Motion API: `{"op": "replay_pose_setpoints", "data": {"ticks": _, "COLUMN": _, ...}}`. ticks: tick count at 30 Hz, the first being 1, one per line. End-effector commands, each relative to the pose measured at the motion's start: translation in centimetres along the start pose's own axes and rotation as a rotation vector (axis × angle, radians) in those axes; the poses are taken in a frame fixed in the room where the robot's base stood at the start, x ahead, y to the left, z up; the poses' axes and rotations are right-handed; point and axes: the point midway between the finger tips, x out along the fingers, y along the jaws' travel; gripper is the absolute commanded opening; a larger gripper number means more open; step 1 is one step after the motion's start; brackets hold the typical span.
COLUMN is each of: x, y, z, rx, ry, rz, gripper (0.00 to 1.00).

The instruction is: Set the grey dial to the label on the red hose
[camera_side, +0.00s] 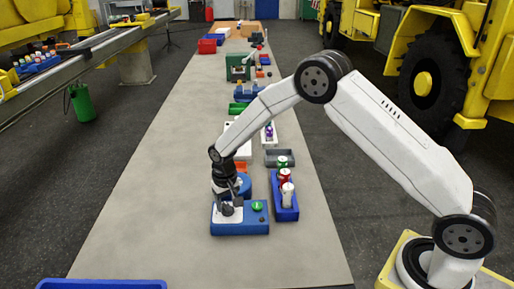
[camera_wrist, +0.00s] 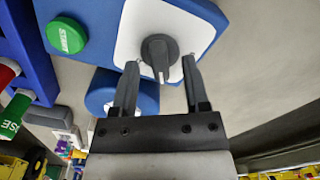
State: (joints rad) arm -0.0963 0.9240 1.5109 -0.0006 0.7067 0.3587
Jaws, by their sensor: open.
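The grey dial (camera_wrist: 159,50) sits on a white plate (camera_wrist: 134,32) on a blue box (camera_wrist: 195,12) in the wrist view. Its ridge points roughly toward the bottom of that picture. My gripper (camera_wrist: 161,62) is open, with one finger on each side of the dial and a gap to each. In the side view my gripper (camera_side: 228,207) is low over the blue box (camera_side: 240,227) and hides much of the dial. A red cylinder (camera_side: 284,176), perhaps the red hose, stands in a blue tray (camera_side: 276,208). I cannot read its label.
A green button (camera_wrist: 67,35) is on the same box. A green cylinder (camera_side: 282,161) and a white cylinder (camera_side: 287,194) share the tray. A blue round part (camera_wrist: 107,92) lies close beside the box. The bench left of the box is clear.

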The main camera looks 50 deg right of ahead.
Motion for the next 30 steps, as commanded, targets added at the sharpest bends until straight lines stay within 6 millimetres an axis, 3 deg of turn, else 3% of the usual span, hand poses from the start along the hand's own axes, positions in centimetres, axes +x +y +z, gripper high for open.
{"op": "replay_pose_setpoints", "data": {"ticks": 11, "x": 0.55, "y": 0.00, "z": 0.01, "rx": 0.000, "ry": 0.000, "rz": 0.000, "gripper": 0.59}}
{"op": "replay_pose_setpoints", "data": {"ticks": 17, "x": 0.53, "y": 0.00, "z": 0.01, "rx": 0.000, "ry": 0.000, "rz": 0.000, "gripper": 0.00}}
{"op": "replay_pose_setpoints", "data": {"ticks": 30, "x": 0.51, "y": 0.01, "z": 0.00, "rx": -0.032, "ry": 0.000, "rz": 0.000, "gripper": 0.00}}
